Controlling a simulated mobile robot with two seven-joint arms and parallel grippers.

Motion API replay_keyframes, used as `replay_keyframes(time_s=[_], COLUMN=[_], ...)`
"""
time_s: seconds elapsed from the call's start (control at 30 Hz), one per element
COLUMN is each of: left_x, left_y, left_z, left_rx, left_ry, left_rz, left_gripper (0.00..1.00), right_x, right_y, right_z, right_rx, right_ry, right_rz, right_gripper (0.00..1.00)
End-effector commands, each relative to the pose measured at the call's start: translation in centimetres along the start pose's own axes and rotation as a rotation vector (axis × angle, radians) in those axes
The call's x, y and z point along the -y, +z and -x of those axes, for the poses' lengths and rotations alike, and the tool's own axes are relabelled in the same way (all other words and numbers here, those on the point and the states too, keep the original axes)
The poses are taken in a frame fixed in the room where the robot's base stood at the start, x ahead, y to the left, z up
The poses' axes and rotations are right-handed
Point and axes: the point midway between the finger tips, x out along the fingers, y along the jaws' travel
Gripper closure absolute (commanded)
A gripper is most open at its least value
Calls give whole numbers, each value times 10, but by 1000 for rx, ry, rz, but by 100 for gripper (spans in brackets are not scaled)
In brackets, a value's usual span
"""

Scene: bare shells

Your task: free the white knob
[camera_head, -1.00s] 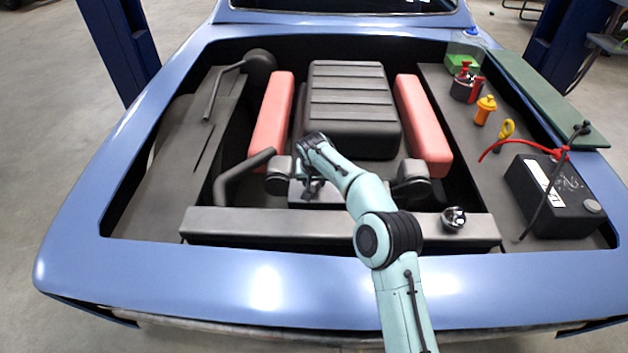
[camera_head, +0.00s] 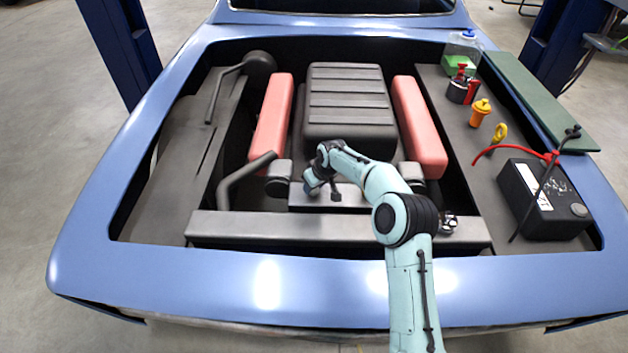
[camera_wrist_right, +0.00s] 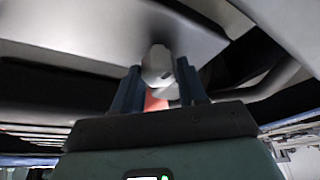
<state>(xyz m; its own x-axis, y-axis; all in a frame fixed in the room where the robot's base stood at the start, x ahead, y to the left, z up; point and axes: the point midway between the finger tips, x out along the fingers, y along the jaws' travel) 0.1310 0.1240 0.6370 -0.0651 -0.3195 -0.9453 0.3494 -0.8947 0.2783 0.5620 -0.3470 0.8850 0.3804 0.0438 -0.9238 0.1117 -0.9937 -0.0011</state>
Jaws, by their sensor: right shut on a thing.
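The white knob (camera_wrist_right: 157,64) shows in the right wrist view as a pale, rounded piece between the two dark fingers of my right gripper (camera_wrist_right: 160,84). The gripper is shut on it. A grey surface lies just behind and above the knob. In the head view my right gripper (camera_head: 320,190) is low in the engine bay, in front of the black ribbed engine cover (camera_head: 348,105) and over a grey block. The knob cannot be made out there, as the hand hides that spot. My left gripper is not in view.
Red covers (camera_head: 420,125) flank the engine. A grey crossbar (camera_head: 300,230) runs along the bay's front, inside the blue body edge. A black battery (camera_head: 545,200) with a red cable, an orange cap (camera_head: 480,112) and a yellow ring handle (camera_head: 498,135) stand on the right.

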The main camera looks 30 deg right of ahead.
Motion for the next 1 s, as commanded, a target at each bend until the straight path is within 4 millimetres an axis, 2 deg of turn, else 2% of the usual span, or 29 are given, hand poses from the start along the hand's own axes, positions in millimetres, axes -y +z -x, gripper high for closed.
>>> replay_keyframes(time_s=[0.1, 0.3, 0.8, 0.83, 0.9, 1.0], left_x=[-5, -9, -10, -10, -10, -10], left_y=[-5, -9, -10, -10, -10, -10], left_z=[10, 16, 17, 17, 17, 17], left_rx=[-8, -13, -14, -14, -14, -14], left_ry=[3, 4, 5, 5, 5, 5], left_rz=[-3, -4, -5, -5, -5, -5], left_gripper=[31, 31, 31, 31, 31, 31], right_x=[-1, -1, -1, -1, -1, -1], right_y=[-2, -1, 0, 0, 0, 0], right_z=[2, 1, -1, -1, -1, -1], right_rx=[1, 1, 1, 1, 1, 1], right_ry=[-23, -45, -53, -53, -52, -52], right_rz=[52, 109, 131, 130, 130, 130], right_gripper=[89, 89, 89, 55, 34, 34])
